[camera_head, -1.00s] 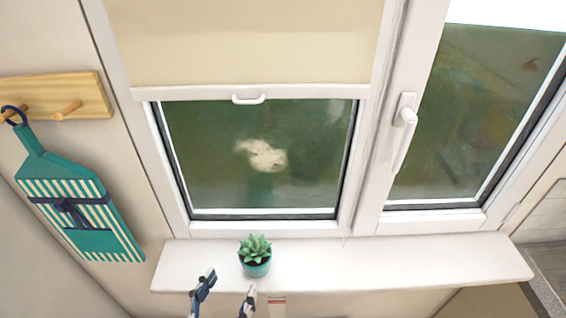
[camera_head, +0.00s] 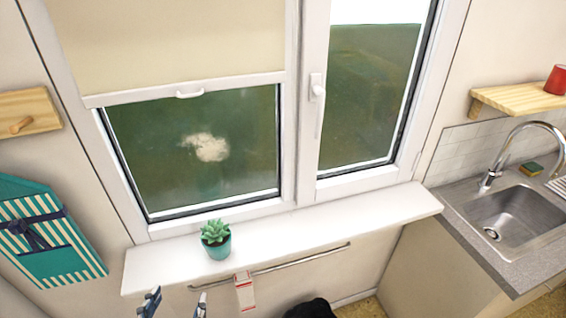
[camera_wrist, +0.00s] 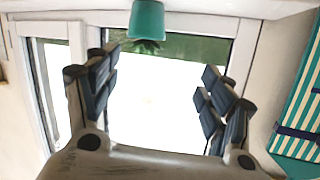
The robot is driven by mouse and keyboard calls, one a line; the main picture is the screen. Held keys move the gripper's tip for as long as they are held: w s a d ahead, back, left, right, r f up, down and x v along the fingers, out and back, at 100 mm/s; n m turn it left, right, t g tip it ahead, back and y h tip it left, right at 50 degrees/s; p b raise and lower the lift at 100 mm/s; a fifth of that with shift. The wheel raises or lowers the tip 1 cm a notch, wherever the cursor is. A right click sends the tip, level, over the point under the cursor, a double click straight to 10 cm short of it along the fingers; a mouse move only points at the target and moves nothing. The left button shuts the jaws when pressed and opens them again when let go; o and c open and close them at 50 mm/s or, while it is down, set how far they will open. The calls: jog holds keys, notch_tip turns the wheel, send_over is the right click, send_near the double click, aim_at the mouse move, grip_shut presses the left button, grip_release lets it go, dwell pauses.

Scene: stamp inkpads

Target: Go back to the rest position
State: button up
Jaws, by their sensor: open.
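My gripper (camera_head: 175,303) shows at the bottom edge of the head view, with only its fingertips in sight. In the wrist view my gripper (camera_wrist: 160,88) is open, its two dark-padded fingers wide apart with nothing between them. A small green succulent in a teal pot (camera_head: 216,246) stands upright on the white windowsill (camera_head: 310,226), up and to the right of the fingertips in the head view. The teal pot (camera_wrist: 146,20) also shows at the top of the wrist view, beyond the fingers and apart from them.
A window (camera_head: 296,120) is behind the sill. A striped teal board (camera_head: 48,240) hangs at left. A towel rail (camera_head: 300,258) with a red-and-white item (camera_head: 244,291) is under the sill. A sink (camera_head: 510,218) and a shelf with a red cup (camera_head: 556,80) are at right.

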jog(key=w+r+g+y, duration=0.4)
jog(key=w+r, duration=0.5)
jog(key=w, duration=0.1)
jog(key=d+r+n+g+y, duration=0.1)
jog(key=d+r+g+y, duration=0.15)
jog(key=d+r, duration=0.55)
jog(key=s+d+g+h, duration=0.1)
jog(key=s+d+h, duration=0.1)
jog(key=s+d, duration=0.4)
jog(key=s+d+g+h, duration=0.2)
jog(key=s+d, duration=0.4)
jog(key=d, duration=0.7)
jog(key=s+d+n+g+h, duration=0.1)
jog(key=s+d+h, duration=0.1)
jog(key=s+d, duration=0.5)
jog(key=shift+d, duration=1.15)
jog(key=shift+c, duration=0.5)
